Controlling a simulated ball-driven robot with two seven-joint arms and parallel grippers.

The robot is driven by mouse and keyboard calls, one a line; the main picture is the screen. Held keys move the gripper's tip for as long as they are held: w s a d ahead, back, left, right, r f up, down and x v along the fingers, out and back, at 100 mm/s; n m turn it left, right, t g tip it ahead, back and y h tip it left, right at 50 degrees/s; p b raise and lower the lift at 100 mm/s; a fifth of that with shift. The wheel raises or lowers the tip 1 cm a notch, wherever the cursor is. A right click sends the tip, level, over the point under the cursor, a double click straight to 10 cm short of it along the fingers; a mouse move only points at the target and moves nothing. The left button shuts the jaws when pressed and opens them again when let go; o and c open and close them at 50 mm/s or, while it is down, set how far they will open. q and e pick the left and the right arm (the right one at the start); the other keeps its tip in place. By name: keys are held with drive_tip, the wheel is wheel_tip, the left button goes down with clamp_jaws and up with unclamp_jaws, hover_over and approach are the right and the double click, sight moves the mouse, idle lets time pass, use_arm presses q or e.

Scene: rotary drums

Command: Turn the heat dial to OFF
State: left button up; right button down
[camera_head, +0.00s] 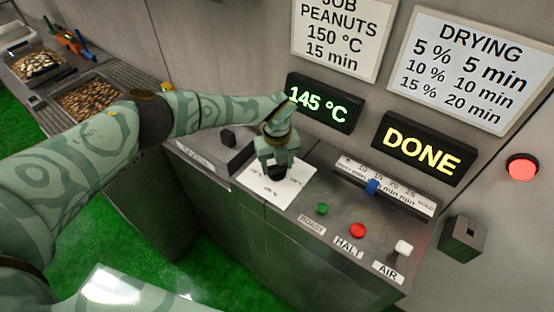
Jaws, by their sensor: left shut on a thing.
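My left gripper (277,170) points down over a white dial plate (290,190) on the grey control panel. It is shut on the heat dial, a dark knob mostly hidden behind the fingers. Small printed marks show on the plate around it, too small to read, so I cannot tell the dial's setting. A display (319,104) above reads 145 °C in green. My right gripper is not in view.
Green ROAST, red HALT (358,230) and white AIR buttons line the panel's front right. A time slider with a blue knob (372,187) sits behind them. A display (417,148) reads DONE. A red lamp (522,167) is lit. Trays of nuts (88,101) stand left.

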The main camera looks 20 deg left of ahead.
sight(277, 165)
use_arm(q)
drive_tip(key=n, duration=0.1)
drive_tip(key=n+p, duration=0.1)
drive_tip(key=n, duration=0.1)
drive_tip(key=n+p, duration=0.1)
drive_tip(key=shift+w+r, duration=0.15)
drive_tip(key=shift+r, duration=0.15)
drive_tip(key=shift+f+n+p, duration=0.1)
drive_tip(key=shift+n+p, duration=0.8)
drive_tip(key=shift+n, duration=0.7)
drive_tip(key=o, duration=1)
drive_tip(key=shift+f, duration=0.1)
drive_tip(key=shift+r, duration=0.35)
wheel_tip(277, 165, up, 6)
drive_tip(key=shift+f+p, duration=0.25)
drive_tip(key=shift+p, duration=0.4)
wheel_tip(277, 165, up, 10)
drive_tip(key=shift+r+b, duration=0.1)
drive_tip(key=shift+b, duration=0.35)
